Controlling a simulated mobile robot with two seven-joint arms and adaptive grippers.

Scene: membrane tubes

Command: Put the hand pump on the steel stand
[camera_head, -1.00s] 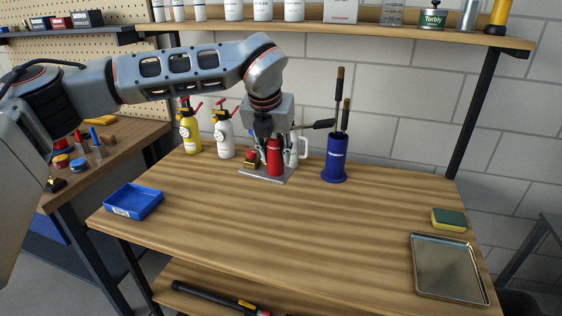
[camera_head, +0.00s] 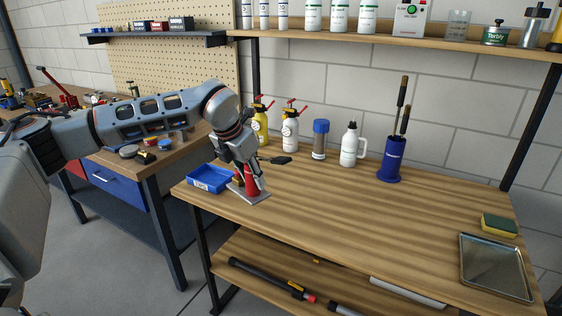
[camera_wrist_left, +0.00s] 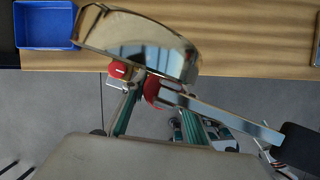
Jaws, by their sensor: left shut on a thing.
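The hand pump has a red cylinder (camera_head: 251,180), a flat steel base plate (camera_head: 256,198) and a lever with a black grip (camera_head: 281,160). My left gripper (camera_head: 244,174) is shut on the pump and holds it near the wooden bench's left front edge. The wrist view shows the shiny curved metal part (camera_wrist_left: 140,45) and the black grip (camera_wrist_left: 297,150) close up, with the teal gripper fingers (camera_wrist_left: 160,115) around the red parts. I cannot tell how far the base plate is above the bench. I cannot pick out a steel stand for certain. My right gripper is not in view.
A blue tray (camera_head: 208,180) lies just left of the pump. Spray bottles, a blue-capped jar (camera_head: 320,140), a white jug (camera_head: 350,146) and a blue holder (camera_head: 391,160) line the back. A metal tray (camera_head: 495,268) and sponge (camera_head: 500,225) lie right. A second bench (camera_head: 130,163) stands left.

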